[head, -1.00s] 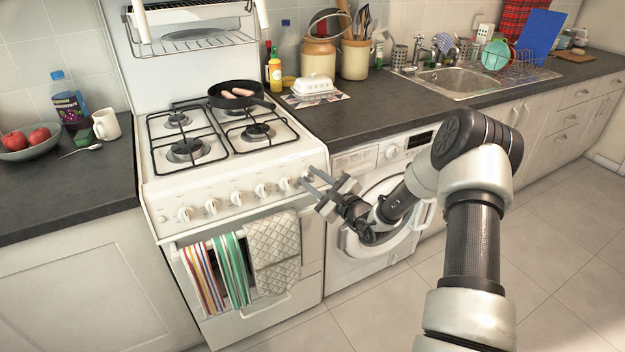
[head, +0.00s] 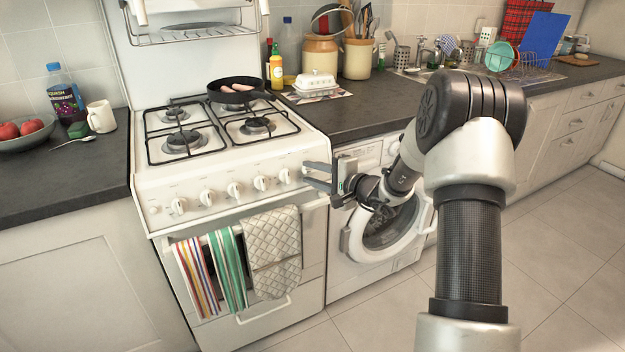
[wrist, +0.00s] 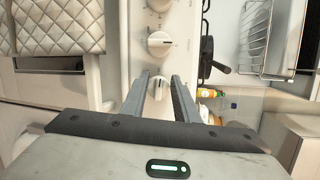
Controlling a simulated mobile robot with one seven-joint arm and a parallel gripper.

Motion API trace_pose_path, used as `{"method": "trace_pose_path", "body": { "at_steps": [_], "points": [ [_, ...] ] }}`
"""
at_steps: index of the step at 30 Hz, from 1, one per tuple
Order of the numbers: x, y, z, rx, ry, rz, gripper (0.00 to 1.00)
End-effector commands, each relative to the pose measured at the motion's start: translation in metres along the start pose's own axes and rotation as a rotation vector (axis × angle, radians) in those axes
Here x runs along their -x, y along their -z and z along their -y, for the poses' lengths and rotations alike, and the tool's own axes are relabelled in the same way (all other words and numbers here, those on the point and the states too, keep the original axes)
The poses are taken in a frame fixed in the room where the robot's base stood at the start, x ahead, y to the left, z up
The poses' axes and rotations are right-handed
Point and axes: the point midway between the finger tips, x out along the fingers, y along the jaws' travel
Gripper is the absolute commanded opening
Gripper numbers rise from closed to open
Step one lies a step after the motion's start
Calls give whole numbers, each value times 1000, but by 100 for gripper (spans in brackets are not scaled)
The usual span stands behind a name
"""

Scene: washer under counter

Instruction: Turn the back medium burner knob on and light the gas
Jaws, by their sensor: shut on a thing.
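The white stove (head: 225,155) has a row of round knobs along its front panel, such as this knob (head: 260,183). My gripper (head: 306,173) is at the right end of that row, its two grey fingers reaching in from the right. In the wrist view, the fingers close on the sides of the end knob (wrist: 158,86), which is partly hidden between them. The neighbouring knob (wrist: 159,43) is free. The back burners are a left one (head: 176,114) and a right one under the frying pan (head: 236,91). No flame shows on the visible burners.
Towels (head: 272,250) hang from the oven handle below the knobs. A washer (head: 380,240) with a round door stands to the right, close under my arm. The pan's sausages and a butter dish (head: 315,84) are above. Floor space is free at lower right.

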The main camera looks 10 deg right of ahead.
Motion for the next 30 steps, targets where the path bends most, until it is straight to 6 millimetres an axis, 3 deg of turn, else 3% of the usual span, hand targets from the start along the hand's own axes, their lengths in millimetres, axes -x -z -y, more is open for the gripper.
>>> {"method": "trace_pose_path", "body": {
  "at_steps": [9, 24, 25, 27, 30],
  "points": [
    [0, 0, -1, 102, -27, 0, 5],
    [0, 1, -1, 116, -31, -1, 5],
    [0, 1, -1, 116, -31, -1, 31],
    [0, 1, -1, 116, -31, -1, 43],
    [0, 0, -1, 116, -31, -1, 46]
  ]
}}
